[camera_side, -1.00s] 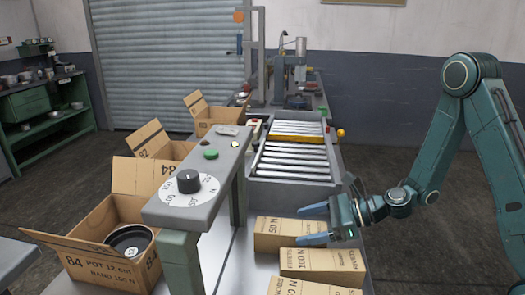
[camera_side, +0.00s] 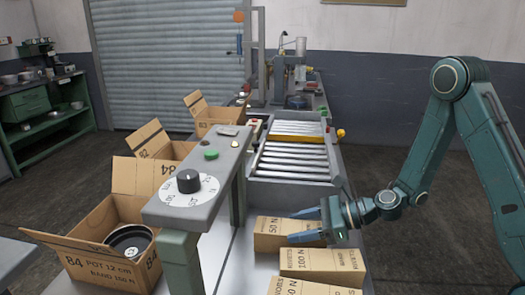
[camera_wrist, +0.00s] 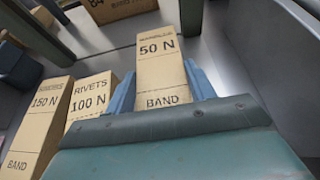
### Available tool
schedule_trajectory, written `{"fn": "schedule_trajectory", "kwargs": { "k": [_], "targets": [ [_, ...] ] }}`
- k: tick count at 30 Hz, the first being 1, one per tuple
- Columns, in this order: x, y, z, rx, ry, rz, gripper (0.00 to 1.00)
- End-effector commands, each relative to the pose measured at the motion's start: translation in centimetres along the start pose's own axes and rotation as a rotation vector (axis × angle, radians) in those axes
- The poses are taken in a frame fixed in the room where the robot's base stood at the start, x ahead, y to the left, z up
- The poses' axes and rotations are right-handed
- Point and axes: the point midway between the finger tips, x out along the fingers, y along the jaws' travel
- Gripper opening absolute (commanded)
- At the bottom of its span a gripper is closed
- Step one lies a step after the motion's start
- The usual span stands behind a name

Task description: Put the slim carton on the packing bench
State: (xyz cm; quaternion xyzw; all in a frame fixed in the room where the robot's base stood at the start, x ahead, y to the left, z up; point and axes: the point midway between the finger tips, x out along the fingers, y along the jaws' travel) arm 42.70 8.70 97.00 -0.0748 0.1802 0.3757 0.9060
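The slim carton is most likely the narrow brown carton marked 50 N and BAND (camera_side: 275,243), which lies among other cartons on the grey surface. It stands out in the middle of the wrist view (camera_wrist: 160,72). My gripper (camera_side: 306,226) has one blue finger on each side of this carton. In the wrist view my fingers (camera_wrist: 160,92) lie close along both its sides, with almost no gap. They look shut on it, and it appears to rest on the surface. I cannot make out which surface is the packing bench.
A RIVETS 100 N carton (camera_side: 322,262) lies close beside, and a 150 N carton (camera_wrist: 45,115) lies beyond it. A roller conveyor (camera_side: 292,162) stands behind. A grey post with a dial (camera_side: 188,184) rises left of the cartons. An open box marked 84 (camera_side: 95,262) holds a pot (camera_side: 130,240).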

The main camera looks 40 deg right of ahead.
Motion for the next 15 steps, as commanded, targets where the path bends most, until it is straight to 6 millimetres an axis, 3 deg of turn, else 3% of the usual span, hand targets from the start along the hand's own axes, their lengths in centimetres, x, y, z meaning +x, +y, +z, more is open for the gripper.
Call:
{"fn": "schedule_trajectory", "kwargs": {
  "k": [1,3,15],
  "targets": [
    [0.00,0.01,0.01,0.000,0.000,0.000,0.35],
    [-0.01,0.00,0.06,0.000,-0.002,0.000,0.21],
    [-0.12,-0.01,0.36,-0.001,-0.002,0.000,0.20]
  ]
}}
